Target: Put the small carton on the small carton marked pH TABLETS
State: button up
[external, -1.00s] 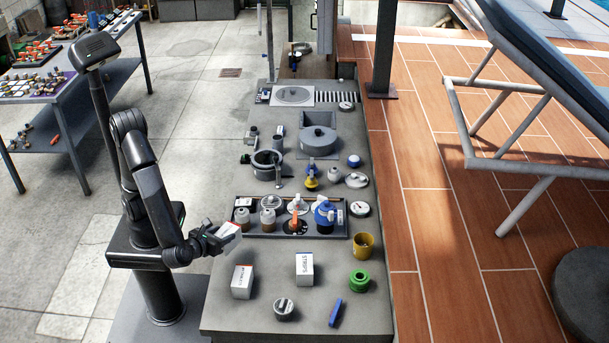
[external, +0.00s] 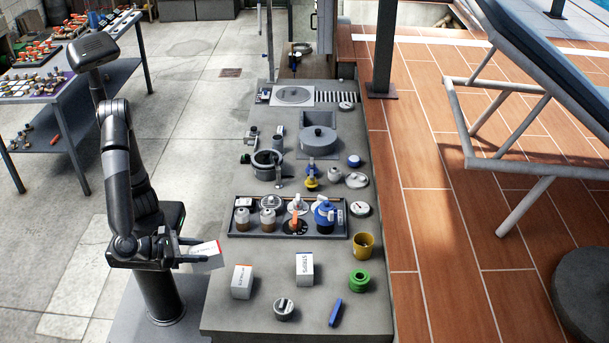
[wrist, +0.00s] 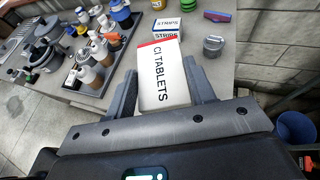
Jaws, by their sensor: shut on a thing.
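My gripper (external: 200,251) is shut on a small white carton (external: 208,257) with a red edge. In the wrist view this held carton (wrist: 163,76) reads CI TABLETS and lies between the two fingers. In the external view it is in the air at the left edge of the grey counter. Another small white carton (external: 242,283) stands on the counter to the right of and below it; its lettering is too small to read surely, but it may be the pH TABLETS one. I cannot make that carton out in the wrist view.
A white STRIPS carton (external: 304,270) stands right of the nearer carton. A round grey-lidded item (external: 284,309), a blue object (external: 335,312), a green ring-shaped item (external: 359,280) and a yellow cup (external: 363,246) stand nearby. A tray (external: 262,236) of bottles lies behind.

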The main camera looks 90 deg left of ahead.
jog(key=shift+w+a+f, duration=0.75)
jog(key=shift+w+f, duration=0.7)
jog(key=shift+f, duration=0.2)
jog(key=shift+w+a+f, duration=0.7)
jog(key=shift+w+f, duration=0.8)
jog(key=shift+f, duration=0.15)
jog(key=shift+w+a+f, duration=0.75)
jog(key=shift+w+f, duration=0.7)
jog(key=shift+f, duration=0.2)
jog(key=shift+f, duration=0.15)
jog(key=o, duration=1)
